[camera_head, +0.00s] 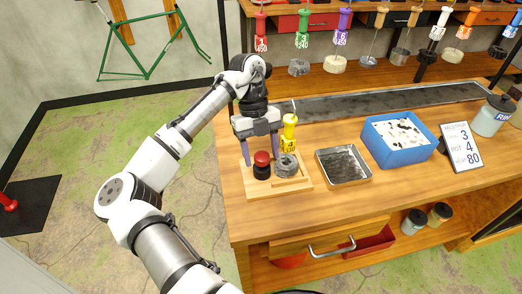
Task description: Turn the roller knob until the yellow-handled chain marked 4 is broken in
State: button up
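The roller knob (262,170), black with a red top, stands on a wooden board at the near left of the bench. The yellow-handled chain (289,135) stands upright just right of it, its grey coil (286,166) on the same board. The handle bears a small dark mark, which seems to be a 4. My gripper (260,158) points down over the knob, its two purple fingers spread apart. One finger is left of the knob and the other is right of it, close to the coil. Contact with the knob cannot be made out.
A metal tray (343,180), a blue box (397,155) with a speckled white top, and a sign (461,148) reading 3, 4, 80 stand to the right. Several coloured tagged handles with coils hang behind. A drawer (330,240) stands open below the bench's front edge.

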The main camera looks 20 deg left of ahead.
jog(key=shift+r, duration=0.1)
jog(key=b+v, duration=0.1)
jog(key=v, duration=1.2)
jog(key=shift+r, duration=0.35)
jog(key=shift+a, duration=0.1)
